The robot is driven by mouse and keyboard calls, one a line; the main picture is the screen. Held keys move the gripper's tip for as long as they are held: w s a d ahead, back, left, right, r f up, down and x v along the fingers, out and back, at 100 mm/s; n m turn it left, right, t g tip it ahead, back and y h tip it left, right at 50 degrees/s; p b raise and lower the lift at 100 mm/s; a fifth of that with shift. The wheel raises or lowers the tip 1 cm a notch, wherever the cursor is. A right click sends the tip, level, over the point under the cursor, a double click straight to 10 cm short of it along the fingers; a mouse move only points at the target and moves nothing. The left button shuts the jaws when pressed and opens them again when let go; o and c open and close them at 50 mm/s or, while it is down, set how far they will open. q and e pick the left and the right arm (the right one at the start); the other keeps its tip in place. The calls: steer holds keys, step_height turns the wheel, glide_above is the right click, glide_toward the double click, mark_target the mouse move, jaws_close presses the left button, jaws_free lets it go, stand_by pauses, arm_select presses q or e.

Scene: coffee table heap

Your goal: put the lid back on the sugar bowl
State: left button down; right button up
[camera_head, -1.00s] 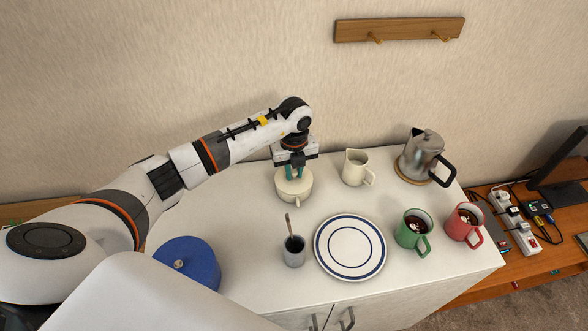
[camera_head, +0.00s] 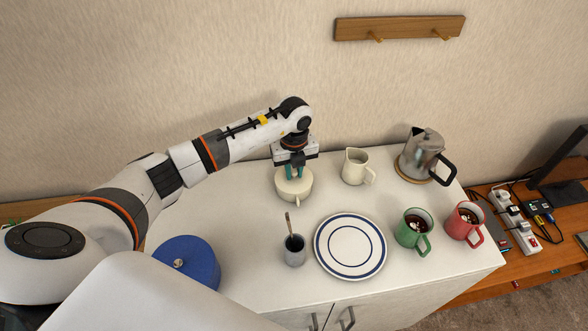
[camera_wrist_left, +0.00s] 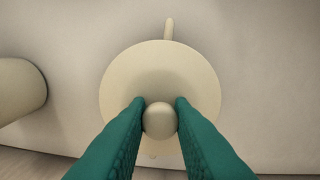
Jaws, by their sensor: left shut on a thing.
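The cream sugar bowl (camera_head: 296,197) stands at the back of the white table, with its handle toward the front. Its lid (camera_wrist_left: 190,75) is a round cream disc with a ball knob (camera_wrist_left: 159,121). My left gripper (camera_head: 293,173) points down over the bowl, its teal fingers shut on the lid's knob. In the wrist view the lid covers the bowl's opening and only the bowl's handle (camera_wrist_left: 169,29) sticks out past it. I cannot tell whether the lid rests fully on the rim. My right gripper is not in view.
A cream jug (camera_head: 355,167) stands right of the bowl. In front are a grey cup (camera_head: 294,254) with a spoon and a blue-ringed plate (camera_head: 350,247). Green (camera_head: 407,236) and red (camera_head: 461,228) mugs, a metal pot (camera_head: 421,152) and a blue round container (camera_head: 195,262) stand around.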

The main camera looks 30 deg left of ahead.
arm_select(q)
steer(key=c, duration=0.7)
jaws_free()
steer(key=shift+r, duration=0.1)
steer(key=shift+r+p, duration=2.3)
steer(key=shift+r, duration=1.1)
jaws_close()
